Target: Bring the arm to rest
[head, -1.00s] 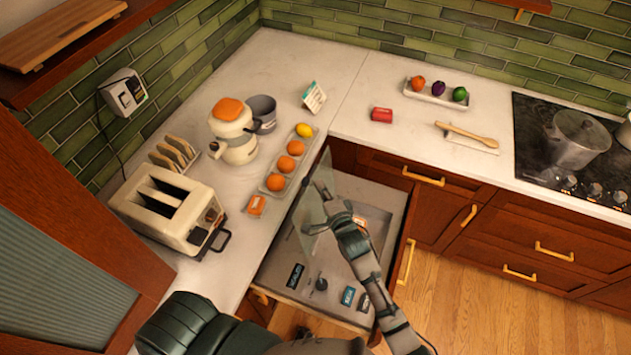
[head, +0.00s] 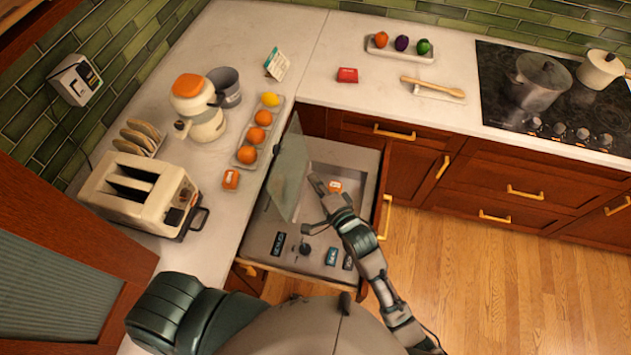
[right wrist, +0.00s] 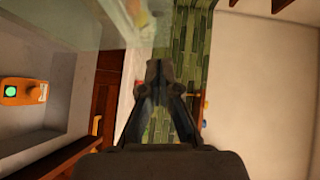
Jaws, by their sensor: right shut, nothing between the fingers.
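My right gripper (head: 317,183) is shut and empty. It is over the open drawer-like bay (head: 262,240), just right of an upright glass panel (head: 289,172). In the right wrist view its fingertips (right wrist: 160,70) are together with nothing between them. My right arm comes up from the lower right, bent over the bay's right side. My left gripper is not in view.
Small dark and blue labelled items lie in the bay, with an orange item (head: 335,186) near the gripper. A toaster (head: 140,190), a fruit tray (head: 240,157) and a kettle (head: 200,118) stand on the left counter. Open floor (head: 450,270) lies right.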

